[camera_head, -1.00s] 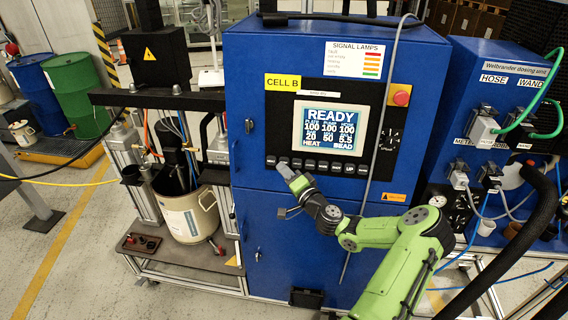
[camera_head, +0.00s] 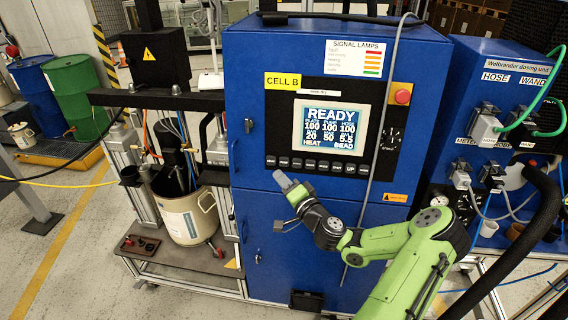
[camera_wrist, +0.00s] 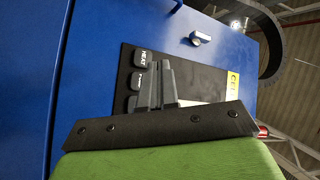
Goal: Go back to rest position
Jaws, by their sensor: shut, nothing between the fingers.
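My gripper (camera_head: 281,180) is in front of the blue control cabinet (camera_head: 300,240), just below the left end of the button row (camera_head: 310,165). Its fingers are shut and empty, and they look apart from the panel. In the wrist view my gripper (camera_wrist: 158,85) shows its fingers together, with the HEAT button (camera_wrist: 143,59) and part of the black panel behind them. The display (camera_head: 329,127) reads READY, with HEAT and BEAD at its bottom. My green arm reaches in from the lower right.
A black hose (camera_head: 530,215) curves close to my arm at the right, beside the blue dosing unit (camera_head: 500,60). A grey cable (camera_head: 373,150) hangs down the cabinet front. A beige drum (camera_head: 188,220) stands under the pump frame at the left.

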